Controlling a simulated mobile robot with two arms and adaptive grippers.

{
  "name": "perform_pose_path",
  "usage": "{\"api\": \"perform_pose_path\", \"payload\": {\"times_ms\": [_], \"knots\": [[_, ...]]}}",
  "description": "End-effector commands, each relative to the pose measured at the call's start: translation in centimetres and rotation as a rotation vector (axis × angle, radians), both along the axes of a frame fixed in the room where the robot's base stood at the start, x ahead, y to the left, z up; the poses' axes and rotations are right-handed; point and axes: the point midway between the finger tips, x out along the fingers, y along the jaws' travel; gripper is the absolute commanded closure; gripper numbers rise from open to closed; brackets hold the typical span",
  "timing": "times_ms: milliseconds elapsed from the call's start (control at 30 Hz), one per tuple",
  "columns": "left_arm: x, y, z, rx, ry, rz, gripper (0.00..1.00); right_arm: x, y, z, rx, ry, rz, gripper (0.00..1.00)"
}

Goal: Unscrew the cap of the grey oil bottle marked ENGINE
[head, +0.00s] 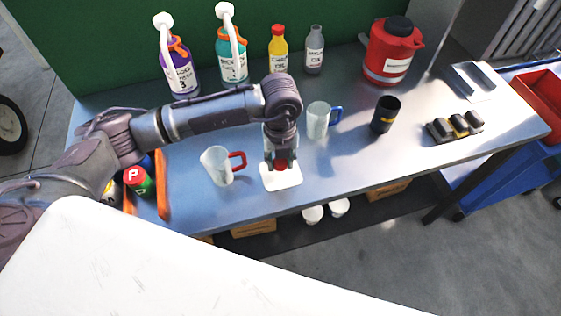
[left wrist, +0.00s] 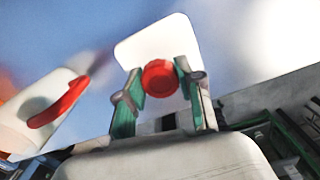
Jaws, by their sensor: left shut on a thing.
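The grey bottle (head: 314,52) stands upright at the back of the bench in the head view. Its label is too small to read surely, and its narrow neck shows grey with no red cap on it. My left gripper (head: 281,158) is far in front of the bottle, pointing down at the white dish or mat (head: 284,181). It is shut on a red cap (head: 281,165). In the left wrist view the red cap (left wrist: 160,78) sits between the two fingertips, over the white mat (left wrist: 150,38). I cannot tell whether the cap touches the mat. My right gripper is not in view.
A red-handled jug (head: 220,165) stands left of the gripper, a blue-handled jug (head: 318,120) behind right. A yellow bottle (head: 278,50), pump bottles (head: 231,60) and a red canister (head: 392,52) line the back. A black cup (head: 385,115) stands right. The right front bench is clear.

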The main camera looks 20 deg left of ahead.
Motion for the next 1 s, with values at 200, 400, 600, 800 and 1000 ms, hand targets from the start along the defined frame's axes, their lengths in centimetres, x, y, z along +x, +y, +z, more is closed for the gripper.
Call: {"api": "perform_pose_path", "payload": {"times_ms": [200,400,600,800,1000], "knots": [[0.0,-0.1,-2.4,0.000,0.001,-0.001,1.00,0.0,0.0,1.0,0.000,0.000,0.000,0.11],[0.0,-0.1,-2.5,-0.001,0.000,-0.001,1.00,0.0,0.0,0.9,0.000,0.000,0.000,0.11],[0.0,-0.1,-2.9,-0.001,0.000,-0.001,0.60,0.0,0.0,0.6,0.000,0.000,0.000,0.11],[0.0,-0.1,-2.8,0.000,0.000,-0.001,0.39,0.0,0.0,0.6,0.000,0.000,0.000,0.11],[0.0,-0.1,-2.8,0.000,0.000,-0.001,0.39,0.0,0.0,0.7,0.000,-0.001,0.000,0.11]]}}
